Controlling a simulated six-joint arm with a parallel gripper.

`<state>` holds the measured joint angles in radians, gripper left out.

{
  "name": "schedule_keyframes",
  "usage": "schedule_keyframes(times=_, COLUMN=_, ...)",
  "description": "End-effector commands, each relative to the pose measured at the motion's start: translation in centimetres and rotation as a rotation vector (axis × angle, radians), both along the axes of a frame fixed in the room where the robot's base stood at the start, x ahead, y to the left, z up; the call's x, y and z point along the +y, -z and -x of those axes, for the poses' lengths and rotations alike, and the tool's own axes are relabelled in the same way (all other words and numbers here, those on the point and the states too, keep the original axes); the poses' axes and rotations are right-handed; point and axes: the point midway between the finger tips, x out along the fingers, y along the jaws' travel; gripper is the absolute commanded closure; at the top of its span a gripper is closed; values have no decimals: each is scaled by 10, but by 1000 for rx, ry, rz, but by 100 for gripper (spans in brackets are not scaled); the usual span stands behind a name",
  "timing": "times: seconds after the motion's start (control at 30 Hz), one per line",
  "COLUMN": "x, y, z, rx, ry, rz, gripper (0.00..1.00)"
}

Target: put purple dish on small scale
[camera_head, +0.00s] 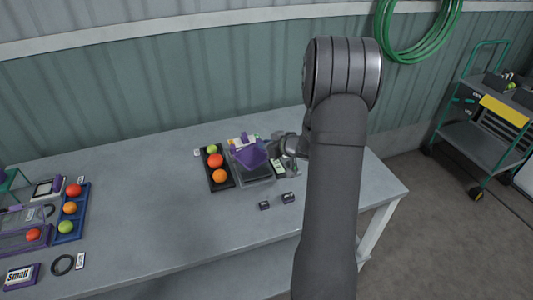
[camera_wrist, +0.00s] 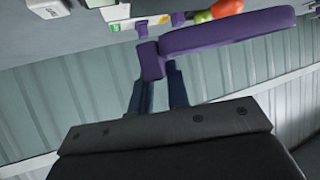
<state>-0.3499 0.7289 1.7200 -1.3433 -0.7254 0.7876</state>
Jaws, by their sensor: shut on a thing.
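The purple dish (camera_head: 252,158) is tilted and held above the table at the right of the centre in the head view. In the wrist view the dish (camera_wrist: 235,33) shows as a purple slab with a block-like tab. My gripper (camera_head: 277,149) is shut on that tab, and its two dark fingers (camera_wrist: 160,85) show below it. Under and around the dish is a clear-sided grey unit (camera_head: 262,181); I cannot tell whether the dish touches it. A purple-edged sign reading "Small" (camera_head: 21,276) lies at the front left, near a purple-framed clear unit (camera_head: 18,242), possibly the small scale.
A black tray (camera_head: 223,187) with several red, orange and green tomatoes stands left of the dish. A blue tray (camera_head: 80,229) with tomatoes is at the far left. Two small dark blocks (camera_head: 288,198) lie in front. The middle of the table (camera_head: 150,210) is clear.

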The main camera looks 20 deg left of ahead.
Motion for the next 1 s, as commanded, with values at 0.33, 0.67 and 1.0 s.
schedule_keyframes(times=0.33, x=2, y=38, z=0, rx=0, ry=1, rz=1, gripper=100)
schedule_keyframes(times=0.67, x=2, y=41, z=0, rx=-1, ry=2, rz=0, gripper=100)
schedule_keyframes(times=1.0, x=2, y=44, z=0, rx=-2, ry=1, rz=0, gripper=63)
